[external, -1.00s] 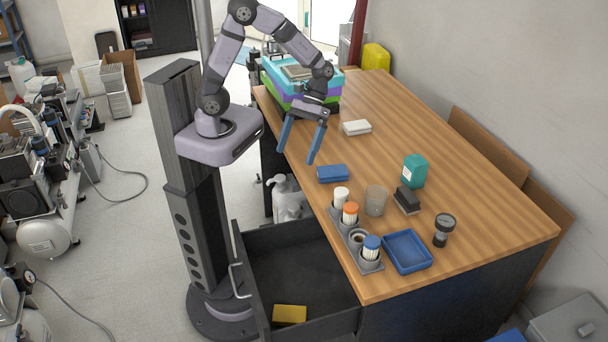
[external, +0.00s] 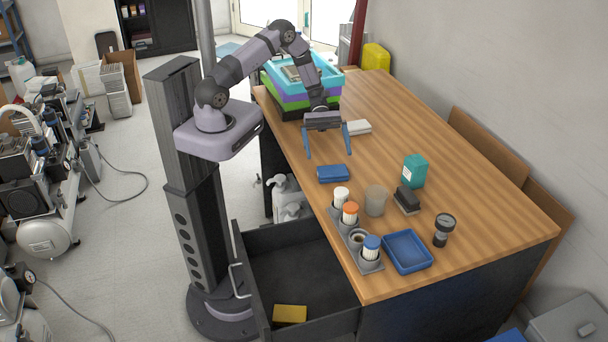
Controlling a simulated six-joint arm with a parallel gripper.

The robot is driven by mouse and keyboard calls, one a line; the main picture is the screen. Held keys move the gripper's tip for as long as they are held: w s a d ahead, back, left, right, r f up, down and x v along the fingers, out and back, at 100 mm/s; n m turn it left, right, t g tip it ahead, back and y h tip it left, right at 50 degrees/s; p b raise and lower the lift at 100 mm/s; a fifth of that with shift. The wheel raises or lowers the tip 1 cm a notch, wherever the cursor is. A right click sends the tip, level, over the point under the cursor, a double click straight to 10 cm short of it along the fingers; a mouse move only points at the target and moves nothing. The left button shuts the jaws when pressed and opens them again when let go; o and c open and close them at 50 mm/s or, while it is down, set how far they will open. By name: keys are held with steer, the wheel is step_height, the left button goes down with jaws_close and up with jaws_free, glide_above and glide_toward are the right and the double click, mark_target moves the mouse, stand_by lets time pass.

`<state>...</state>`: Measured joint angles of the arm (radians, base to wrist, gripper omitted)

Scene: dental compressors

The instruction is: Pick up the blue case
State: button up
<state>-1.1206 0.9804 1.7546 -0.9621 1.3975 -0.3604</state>
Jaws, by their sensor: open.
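The blue case (external: 333,173) is a small, flat blue box lying on the wooden table near its left edge. My gripper (external: 328,155) is open, with its two blue fingers spread and pointing down. It is over the table just behind and above the blue case, empty. The fingertips appear a little short of the case, one toward each side of it. Nothing hides the case.
Bottles in a grey holder (external: 371,266), a blue tray (external: 407,251), a clear cup (external: 376,201), a dark block (external: 407,200) and a teal box (external: 414,171) stand nearby. A white box (external: 358,127) lies behind my gripper. An open drawer (external: 300,265) sits below the table edge.

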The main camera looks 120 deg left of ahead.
mark_target(332, 168)
steer(key=shift+f, duration=0.35)
steer(key=shift+p+x, duration=1.8)
steer(key=shift+x, duration=1.2)
steer(key=shift+w+d+f, duration=0.35)
steer(key=shift+w+d, duration=0.05)
steer(key=shift+d, duration=0.05)
steer(key=c, duration=1.2)
